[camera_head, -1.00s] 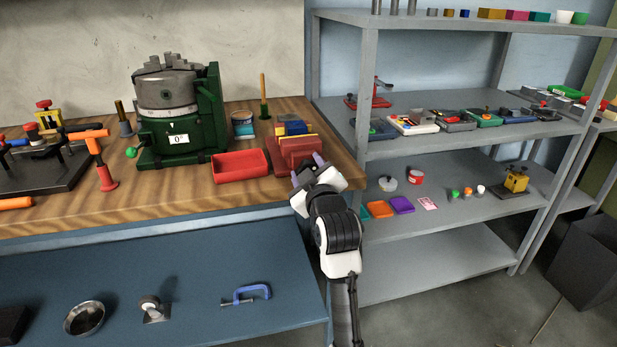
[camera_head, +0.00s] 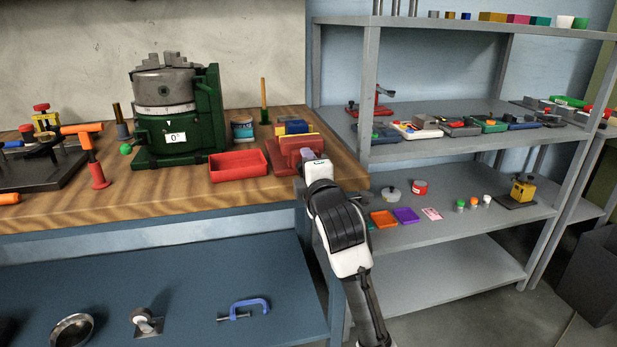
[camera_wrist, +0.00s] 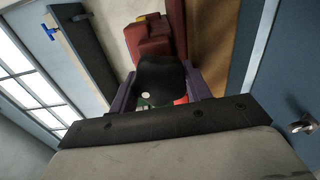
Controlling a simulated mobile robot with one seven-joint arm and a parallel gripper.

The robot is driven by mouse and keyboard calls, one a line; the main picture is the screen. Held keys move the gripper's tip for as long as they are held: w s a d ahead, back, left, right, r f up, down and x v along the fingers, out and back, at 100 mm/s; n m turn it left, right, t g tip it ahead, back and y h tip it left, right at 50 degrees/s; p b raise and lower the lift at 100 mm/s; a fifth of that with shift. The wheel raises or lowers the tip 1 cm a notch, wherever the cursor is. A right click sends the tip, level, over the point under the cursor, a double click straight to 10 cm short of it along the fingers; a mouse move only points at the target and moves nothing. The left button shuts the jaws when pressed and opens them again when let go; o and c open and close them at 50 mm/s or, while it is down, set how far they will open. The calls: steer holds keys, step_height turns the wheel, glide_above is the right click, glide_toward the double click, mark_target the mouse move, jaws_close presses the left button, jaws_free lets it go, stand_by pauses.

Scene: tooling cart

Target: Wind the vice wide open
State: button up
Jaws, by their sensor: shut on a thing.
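The red vice (camera_head: 292,150) stands at the right front corner of the wooden bench, with a blue and yellow block at its back. My gripper (camera_head: 314,163) is at the vice's front right end and hides its handle in the head view. In the wrist view, the vice's red body (camera_wrist: 150,42) lies just beyond my purple fingers (camera_wrist: 160,88). A dark, rounded part sits between the fingers, and my gripper is shut on it; it seems to be the vice's handle. The jaw gap is too small to judge.
A red tray (camera_head: 238,166) is just left of the vice. A green machine (camera_head: 180,115) stands farther left. Grey shelves (camera_head: 460,228) with small parts are close on the right of my arm. A blue lower shelf (camera_head: 190,275) holds a clamp (camera_head: 245,309).

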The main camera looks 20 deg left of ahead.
steer(key=n+b, duration=0.2)
steer(key=n, duration=0.2)
steer(key=shift+d+n, duration=0.1)
steer(key=shift+n, duration=0.3)
steer(key=n+b, duration=0.2)
steer(key=n, duration=0.2)
steer(key=shift+w, duration=0.1)
steer(key=o, duration=1)
steer(key=shift+f, duration=0.2)
